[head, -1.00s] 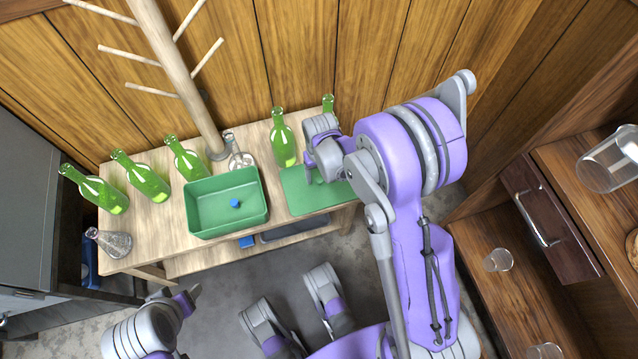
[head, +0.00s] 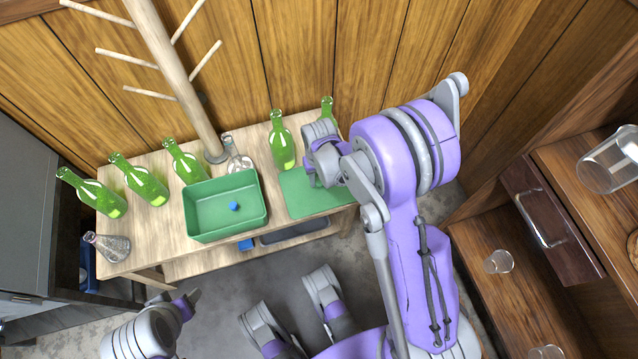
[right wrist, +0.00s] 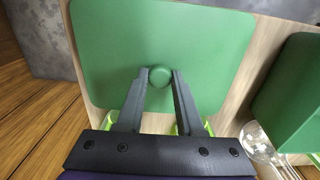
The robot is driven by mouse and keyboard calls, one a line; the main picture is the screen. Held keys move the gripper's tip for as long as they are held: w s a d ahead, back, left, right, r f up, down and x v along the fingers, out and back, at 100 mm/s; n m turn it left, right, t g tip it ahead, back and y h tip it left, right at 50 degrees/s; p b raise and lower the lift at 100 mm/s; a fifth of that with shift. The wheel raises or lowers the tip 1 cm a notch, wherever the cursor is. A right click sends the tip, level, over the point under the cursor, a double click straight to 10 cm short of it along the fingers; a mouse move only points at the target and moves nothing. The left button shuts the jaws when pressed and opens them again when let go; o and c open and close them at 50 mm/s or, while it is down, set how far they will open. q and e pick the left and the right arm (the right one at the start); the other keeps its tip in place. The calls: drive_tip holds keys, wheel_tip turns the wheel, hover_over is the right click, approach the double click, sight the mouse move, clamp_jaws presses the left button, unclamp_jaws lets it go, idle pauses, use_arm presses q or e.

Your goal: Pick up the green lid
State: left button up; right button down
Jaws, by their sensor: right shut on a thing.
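The green lid (head: 305,200) is a flat rectangular plate at the right end of the wooden table, beside the green box. In the right wrist view the lid (right wrist: 115,45) fills most of the picture, with a round green knob (right wrist: 160,76) at its middle. My right gripper (right wrist: 160,78) has its two fingers on either side of the knob and is shut on it. In the head view my right gripper (head: 316,180) is over the lid and partly hidden by its wrist. My left gripper (head: 190,298) is low at the left, away from the table, its jaws unclear.
An open green box (head: 200,236) with a small blue thing (head: 235,207) inside stands left of the lid. Several green bottles (head: 283,148) line the table's back. A wooden peg stand (head: 180,75) rises behind.

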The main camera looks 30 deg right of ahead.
sight(319, 181)
use_arm(q)
drive_tip(key=r+p, duration=0.1)
drive_tip(key=r, duration=0.1)
drive_tip(key=r+p, duration=0.4)
drive_tip(key=shift+s, duration=0.3)
use_arm(e)
wheel_tip(319, 181, up, 18)
use_arm(q)
drive_tip(key=shift+r, duration=0.1)
use_arm(e)
drive_tip(key=shift+r, duration=0.15)
use_arm(q)
drive_tip(key=shift+r+p, duration=1.3)
drive_tip(key=shift+r, duration=0.2)
use_arm(e)
drive_tip(key=shift+r, duration=1.9)
drive_tip(key=shift+a+f, duration=0.1)
drive_tip(key=shift+f, duration=0.05)
